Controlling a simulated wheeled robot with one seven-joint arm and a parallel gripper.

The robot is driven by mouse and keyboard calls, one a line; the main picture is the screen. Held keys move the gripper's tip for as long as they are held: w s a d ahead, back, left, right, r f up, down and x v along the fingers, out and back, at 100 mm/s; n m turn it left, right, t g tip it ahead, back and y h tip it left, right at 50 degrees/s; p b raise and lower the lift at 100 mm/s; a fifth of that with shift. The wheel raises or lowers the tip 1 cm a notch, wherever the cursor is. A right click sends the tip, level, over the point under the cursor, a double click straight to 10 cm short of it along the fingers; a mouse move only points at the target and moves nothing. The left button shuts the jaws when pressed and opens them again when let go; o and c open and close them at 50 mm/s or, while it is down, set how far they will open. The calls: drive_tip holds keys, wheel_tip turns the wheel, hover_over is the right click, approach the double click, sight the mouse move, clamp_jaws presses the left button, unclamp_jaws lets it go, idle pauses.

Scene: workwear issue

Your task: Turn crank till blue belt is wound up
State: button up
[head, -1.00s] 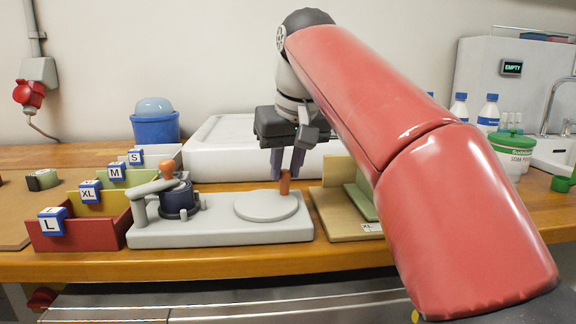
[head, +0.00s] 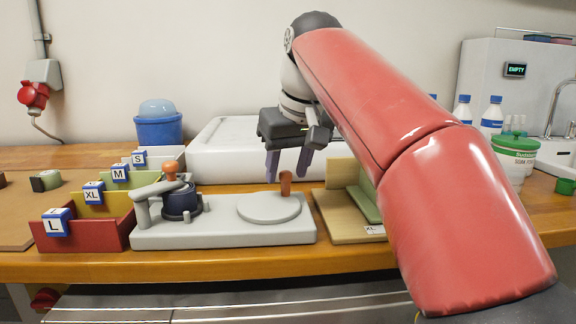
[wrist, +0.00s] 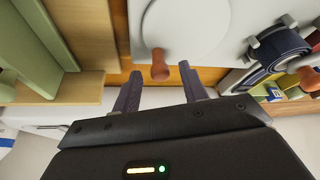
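The winder is a light grey base (head: 225,235) on the bench. A round grey crank disc (head: 262,209) lies on its right part, with an upright brown-orange handle (head: 286,183) at the disc's back right edge. The handle also shows in the wrist view (wrist: 160,68). The dark blue belt (head: 181,203) is a roll on the base's left part; it shows in the wrist view (wrist: 277,50). My gripper (head: 288,163) is open and empty. Its fingertips are above the handle in the head view, apart from it. How much belt is wound I cannot tell.
A grey arm with an orange knob (head: 170,168) stands over the belt roll. Labelled bins, including a red one (head: 85,235), stand left. A wooden board (head: 335,220) with a green piece lies right. A white case (head: 225,160) stands behind.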

drive_tip(key=v, duration=0.7)
drive_tip(key=shift+r, duration=0.35)
drive_tip(key=shift+s, duration=0.2)
